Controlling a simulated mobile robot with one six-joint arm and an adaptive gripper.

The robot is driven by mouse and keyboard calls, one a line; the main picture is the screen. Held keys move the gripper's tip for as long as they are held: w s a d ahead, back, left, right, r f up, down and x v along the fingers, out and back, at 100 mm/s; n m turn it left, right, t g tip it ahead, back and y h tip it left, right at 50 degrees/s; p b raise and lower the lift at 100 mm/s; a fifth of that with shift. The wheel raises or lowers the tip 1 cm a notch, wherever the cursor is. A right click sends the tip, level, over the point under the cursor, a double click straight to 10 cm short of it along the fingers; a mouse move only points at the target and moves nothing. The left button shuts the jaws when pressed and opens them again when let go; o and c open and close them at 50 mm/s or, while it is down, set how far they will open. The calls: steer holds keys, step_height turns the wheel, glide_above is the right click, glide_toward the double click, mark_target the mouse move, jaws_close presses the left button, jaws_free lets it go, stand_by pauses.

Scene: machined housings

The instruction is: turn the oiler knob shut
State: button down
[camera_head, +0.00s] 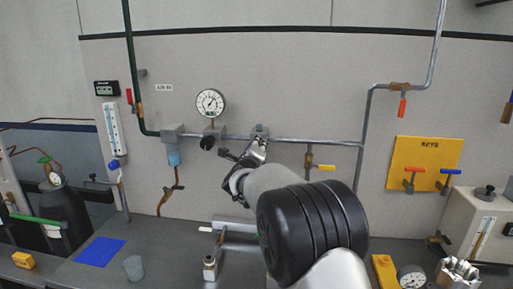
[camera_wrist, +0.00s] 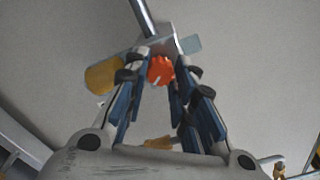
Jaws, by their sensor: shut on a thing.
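The oiler knob (camera_wrist: 160,69) is orange-red with a ribbed edge and a pale mark on its face. In the wrist view it sits between the fingertips of my gripper (camera_wrist: 160,77), which is shut on it. The grey oiler block (camera_wrist: 187,43) is behind the knob, with an amber bowl (camera_wrist: 103,76) to the left. In the head view my gripper (camera_head: 254,150) reaches up to the oiler block (camera_head: 260,130) on the wall pipe. The knob is hidden there by the gripper and wrist.
A round gauge (camera_head: 210,103) and a filter with a blue bowl (camera_head: 174,155) are on the same pipe, to the left. A yellow-handled valve (camera_head: 322,168) hangs to the right. A yellow key board (camera_head: 424,165) is farther right. The bench below holds a grey cup (camera_head: 134,268).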

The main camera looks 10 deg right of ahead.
steer(key=n+p, duration=0.6)
steer(key=n, duration=0.8)
steer(key=n+p, duration=0.6)
steer(key=n, duration=0.7)
steer(key=shift+r+n+p, duration=0.2)
steer(key=shift+n+p, duration=0.1)
steer(key=shift+n, duration=0.1)
steer(key=c, duration=1.3)
jaws_free()
steer(key=shift+f, duration=0.1)
steer(key=shift+c, duration=0.2)
